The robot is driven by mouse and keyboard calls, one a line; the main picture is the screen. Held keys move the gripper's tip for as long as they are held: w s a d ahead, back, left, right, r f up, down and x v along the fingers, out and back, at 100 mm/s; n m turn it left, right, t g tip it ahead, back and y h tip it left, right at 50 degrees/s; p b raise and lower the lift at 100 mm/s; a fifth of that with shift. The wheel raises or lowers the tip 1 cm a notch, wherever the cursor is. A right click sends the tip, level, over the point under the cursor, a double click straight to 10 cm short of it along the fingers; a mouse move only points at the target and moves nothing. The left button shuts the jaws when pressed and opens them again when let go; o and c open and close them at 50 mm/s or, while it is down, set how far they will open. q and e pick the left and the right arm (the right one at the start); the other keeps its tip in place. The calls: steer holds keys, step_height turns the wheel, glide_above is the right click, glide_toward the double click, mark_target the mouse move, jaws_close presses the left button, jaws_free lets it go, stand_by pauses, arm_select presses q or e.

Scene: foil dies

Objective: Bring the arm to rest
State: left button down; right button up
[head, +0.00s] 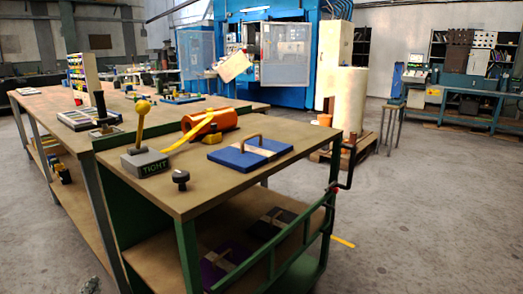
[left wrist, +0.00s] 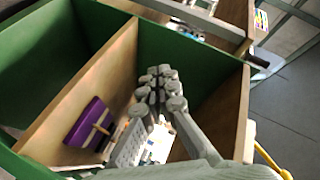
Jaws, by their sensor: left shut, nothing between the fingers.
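My left gripper shows in the left wrist view (left wrist: 160,72) with its grey fingers together and nothing between them. It is in front of the green and wooden cart, apart from the dies as far as I can tell. In the head view only a small grey piece (head: 90,285) shows at the bottom left edge. A purple die (head: 218,264) with a light handle lies on the cart's lower shelf, and it also shows in the left wrist view (left wrist: 85,124). My right gripper is in neither view.
The cart top (head: 215,185) carries a blue die (head: 240,158) with a wooden handle, an orange roll (head: 210,122), a yellow-knobbed lever on a "TIGHT" box (head: 146,163) and a black knob (head: 181,177). A black die (head: 274,222) lies on the lower shelf.

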arm_select(q)
steer(key=s+d+f+n+g+h, duration=0.2)
steer(key=s+d+f+g, duration=0.3)
steer(key=s+f, duration=0.5)
steer(key=s+d+f+n+g+h, duration=0.2)
steer(key=s+d+f+n+g, duration=0.2)
steer(key=s+d+f, duration=0.4)
steer(key=s+f+g+p, duration=0.1)
steer(key=s+f, duration=0.1)
steer(key=s, duration=0.3)
steer(key=shift+s+d+f+g, duration=0.3)
steer(key=shift+d+f+g, duration=0.05)
steer(key=shift+f+g, duration=0.05)
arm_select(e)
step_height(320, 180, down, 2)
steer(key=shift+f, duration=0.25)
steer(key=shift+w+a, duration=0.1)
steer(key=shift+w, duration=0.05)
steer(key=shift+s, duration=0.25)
